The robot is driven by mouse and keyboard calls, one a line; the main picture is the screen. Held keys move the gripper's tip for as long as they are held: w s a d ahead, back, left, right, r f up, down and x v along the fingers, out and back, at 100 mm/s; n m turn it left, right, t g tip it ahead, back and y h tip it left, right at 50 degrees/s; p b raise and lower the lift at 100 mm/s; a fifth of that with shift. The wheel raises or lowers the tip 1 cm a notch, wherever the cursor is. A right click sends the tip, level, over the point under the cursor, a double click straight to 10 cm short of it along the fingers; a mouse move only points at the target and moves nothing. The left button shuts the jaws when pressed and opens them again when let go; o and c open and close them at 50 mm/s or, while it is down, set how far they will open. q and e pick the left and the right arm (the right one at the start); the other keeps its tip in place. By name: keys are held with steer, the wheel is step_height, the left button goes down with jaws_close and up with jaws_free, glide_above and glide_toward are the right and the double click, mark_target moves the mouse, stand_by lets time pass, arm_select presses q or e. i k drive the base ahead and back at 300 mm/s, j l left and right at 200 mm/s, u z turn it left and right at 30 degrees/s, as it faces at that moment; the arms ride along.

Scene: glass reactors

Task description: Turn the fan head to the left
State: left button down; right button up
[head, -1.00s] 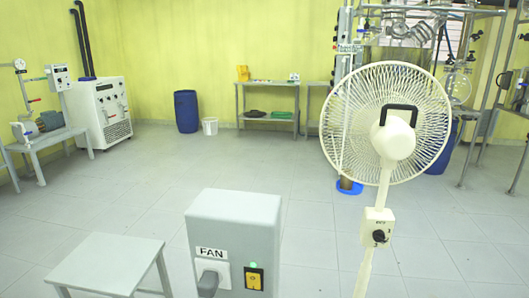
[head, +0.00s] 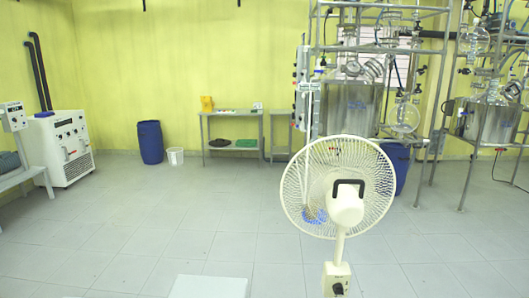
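The white pedestal fan stands right of centre in the head view. Its round caged head (head: 337,187) is seen from behind, with the cream motor housing and a black handle (head: 348,189) towards me. The control box (head: 336,279) with a dark knob is on the pole below, at the bottom edge. The lower pole and base are out of frame. Neither of my grippers is in view, and nothing touches the fan.
A pale grey table top (head: 209,286) shows at the bottom edge, left of the fan. Glass reactors on metal frames (head: 352,105) stand behind and to the right. A blue barrel (head: 150,142) and white bucket (head: 175,156) stand at the back wall. The middle floor is clear.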

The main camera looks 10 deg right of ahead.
mark_target(345, 204)
steer(key=k+l, duration=0.1)
steer(key=l, duration=0.25)
steer(key=k+l+u, duration=0.1)
steer(key=l, duration=0.25)
steer(key=k+l, duration=0.1)
steer(key=l, duration=0.3)
steer(key=k+l+u, duration=0.1)
steer(key=l, duration=0.25)
steer(key=k+l, duration=0.15)
steer(key=l, duration=0.2)
steer(key=k+l+u, duration=0.15)
steer(key=l, duration=0.3)
steer(key=l+u, duration=0.1)
steer(key=l, duration=0.35)
steer(key=l+u, duration=0.1)
steer(key=l, duration=0.35)
steer(key=k+l+u, duration=0.15)
steer(key=l, duration=0.25)
steer(key=l+u, duration=0.1)
steer(key=l, duration=0.35)
steer(key=i+l+u, duration=0.15)
steer(key=l, duration=0.3)
steer(key=i+l+u, duration=0.15)
steer(key=l, duration=0.25)
steer(key=i+l+u, duration=0.15)
steer(key=i+l, duration=0.15)
steer(key=l, duration=0.15)
